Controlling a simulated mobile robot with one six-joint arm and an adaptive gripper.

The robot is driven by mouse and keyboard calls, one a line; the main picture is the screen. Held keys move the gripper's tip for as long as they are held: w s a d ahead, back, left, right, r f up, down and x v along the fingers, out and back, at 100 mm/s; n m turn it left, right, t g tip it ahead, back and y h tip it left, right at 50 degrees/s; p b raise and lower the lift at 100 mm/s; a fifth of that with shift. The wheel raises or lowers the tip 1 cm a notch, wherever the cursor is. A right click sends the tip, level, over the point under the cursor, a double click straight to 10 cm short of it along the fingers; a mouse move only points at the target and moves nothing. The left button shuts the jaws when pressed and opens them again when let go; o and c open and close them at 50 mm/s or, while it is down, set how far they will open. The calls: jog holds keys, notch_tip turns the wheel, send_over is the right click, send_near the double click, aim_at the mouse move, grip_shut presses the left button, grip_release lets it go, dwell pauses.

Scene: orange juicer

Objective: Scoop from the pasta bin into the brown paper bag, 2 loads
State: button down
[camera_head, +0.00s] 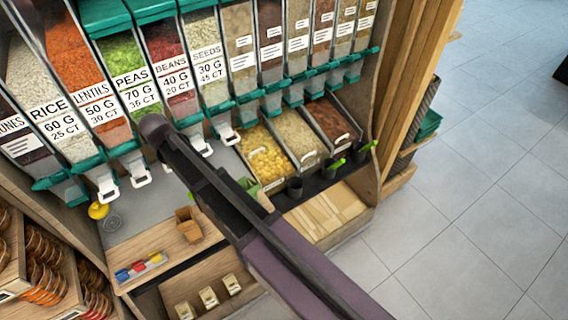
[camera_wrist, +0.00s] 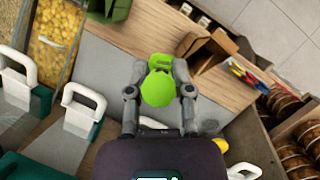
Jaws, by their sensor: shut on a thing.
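The pasta bin (camera_head: 262,157), an open-topped bin of yellow pasta, stands in the row of bins right of centre in the head view; it also shows at the upper left of the wrist view (camera_wrist: 52,35). The brown paper bag (camera_head: 188,224) stands upright on the wooden counter, and shows beyond the scoop in the wrist view (camera_wrist: 213,48). My gripper (camera_wrist: 159,85) is shut on a lime-green scoop (camera_wrist: 158,89), between its two fingers. Whether the scoop holds pasta cannot be told. In the head view my arm hides the gripper.
Dispensers with white handles (camera_head: 140,178) line the back above the grey counter. Colored clips (camera_head: 138,267) lie left of the bag. A yellow-topped item (camera_head: 97,210) stands farther left. A green item (camera_head: 247,186) sits by the pasta bin. Open floor (camera_head: 470,220) lies right.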

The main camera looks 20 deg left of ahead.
jog(key=shift+w+d, duration=0.1)
jog(key=shift+w, duration=0.1)
jog(key=w+d+f+m+t+y+b, duration=0.1)
jog(key=w+d+f+m+y+b, duration=0.1)
jog(key=w+d, duration=0.7)
jog(key=w+d+f+m+y+b, duration=0.1)
jog(key=w+d+f+b, duration=0.1)
jog(key=w+d, duration=0.75)
jog(key=w+d+f+t+y+b, duration=0.1)
jog(key=w+f+b, duration=0.2)
jog(key=f+b, duration=0.4)
jog(key=w+f+m+t+y+b, duration=0.1)
jog(key=w+f+b, duration=0.2)
jog(key=f+b, duration=0.3)
jog(key=shift+d+f+b, duration=0.35)
jog(key=shift+f, duration=0.1)
jog(key=shift+w+a+f, duration=0.1)
jog(key=shift+f, duration=0.1)
